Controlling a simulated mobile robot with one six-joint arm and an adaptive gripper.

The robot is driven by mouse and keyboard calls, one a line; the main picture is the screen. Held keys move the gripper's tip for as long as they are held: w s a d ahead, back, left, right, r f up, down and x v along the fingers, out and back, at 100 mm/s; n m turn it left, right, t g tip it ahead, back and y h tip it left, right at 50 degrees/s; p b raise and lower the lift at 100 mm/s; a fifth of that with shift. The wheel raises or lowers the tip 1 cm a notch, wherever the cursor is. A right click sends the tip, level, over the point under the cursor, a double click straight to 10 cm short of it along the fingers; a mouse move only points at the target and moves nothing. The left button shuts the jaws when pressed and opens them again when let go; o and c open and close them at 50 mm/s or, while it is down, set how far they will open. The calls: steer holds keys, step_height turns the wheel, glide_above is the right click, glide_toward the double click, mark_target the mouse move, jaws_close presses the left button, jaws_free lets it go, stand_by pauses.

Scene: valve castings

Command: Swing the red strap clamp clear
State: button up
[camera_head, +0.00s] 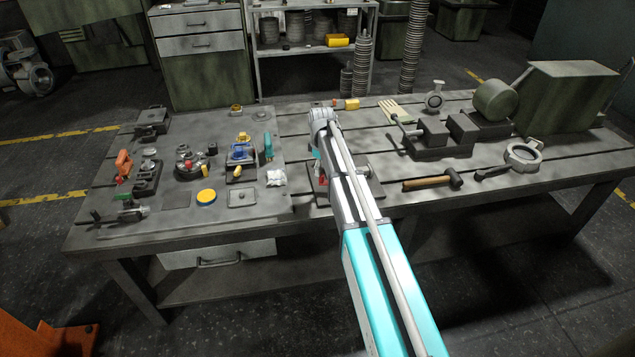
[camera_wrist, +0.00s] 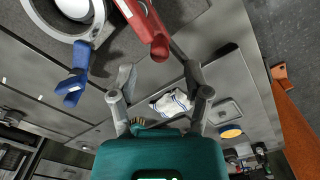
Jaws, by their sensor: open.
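The red strap clamp (camera_wrist: 148,27) shows at the top of the wrist view, a red bar with a rounded end, its upper part cut off by the frame. A grey ring-shaped casting (camera_wrist: 98,28) and a blue handle (camera_wrist: 74,88) are to its left. The red clamp's end lies just beyond the fingertips in the picture; I see no contact. In the head view only a small red patch (camera_head: 323,181) shows beside my arm, which hides most of the fixture and gripper.
A striped white cloth (camera_head: 276,178), a small tray (camera_head: 243,197) and a yellow disc (camera_head: 206,196) lie left of my arm. A hammer (camera_head: 436,182) and a vise (camera_head: 438,137) are to the right. The bench's front edge is near my arm.

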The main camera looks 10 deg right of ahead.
steer(key=shift+f+b, duration=1.75)
steer(key=shift+f, duration=0.3)
jaws_close()
